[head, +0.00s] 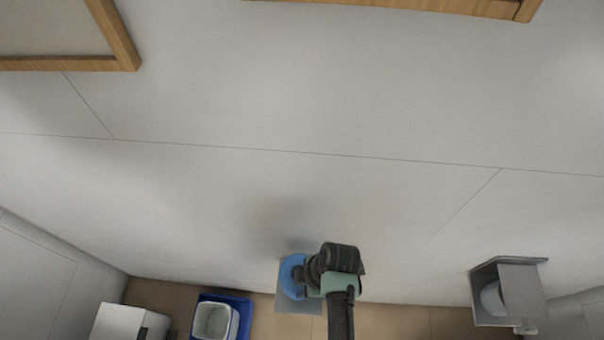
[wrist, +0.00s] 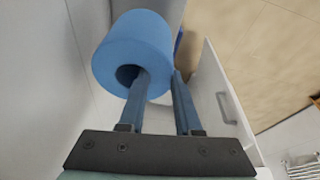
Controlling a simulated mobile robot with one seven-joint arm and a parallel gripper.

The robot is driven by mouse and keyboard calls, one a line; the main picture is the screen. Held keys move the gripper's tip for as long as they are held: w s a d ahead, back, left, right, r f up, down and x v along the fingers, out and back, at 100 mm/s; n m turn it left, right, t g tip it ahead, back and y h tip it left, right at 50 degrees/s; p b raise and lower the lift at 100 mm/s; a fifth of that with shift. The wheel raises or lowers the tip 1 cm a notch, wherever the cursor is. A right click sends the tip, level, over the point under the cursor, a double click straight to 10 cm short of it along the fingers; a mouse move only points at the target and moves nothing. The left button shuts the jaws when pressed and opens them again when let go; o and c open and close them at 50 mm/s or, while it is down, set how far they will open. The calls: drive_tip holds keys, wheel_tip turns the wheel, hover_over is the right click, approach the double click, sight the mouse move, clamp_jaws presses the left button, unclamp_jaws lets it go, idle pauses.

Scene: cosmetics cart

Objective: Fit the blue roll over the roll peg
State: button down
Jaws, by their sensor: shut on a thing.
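The blue roll (head: 291,272) is at the end of my arm in the head view, close to the wall. In the wrist view the blue roll (wrist: 133,42) faces me with its round hole. My gripper (wrist: 160,84) is shut on the roll's wall, one finger in the hole and the other outside on the right. In the head view my gripper (head: 304,274) is at the roll's right side. A grey flat surface (head: 290,304) shows below the roll. I cannot make out the roll peg in either view.
A white cabinet front with a handle (wrist: 226,108) stands close to the right of my fingers. On the floor side are a white box (head: 118,322), a blue bin (head: 246,308) with a white insert, and a grey wall-side holder (head: 522,292) at right.

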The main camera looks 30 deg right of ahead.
drive_tip(key=shift+f+b, duration=2.3)
drive_tip(key=shift+f, duration=0.8)
drive_tip(key=shift+f+b, duration=1.2)
drive_tip(key=shift+f, duration=0.35)
drive_tip(key=c, duration=0.5)
unclamp_jaws()
drive_tip(key=shift+r, duration=0.1)
drive_tip(key=v, duration=1.3)
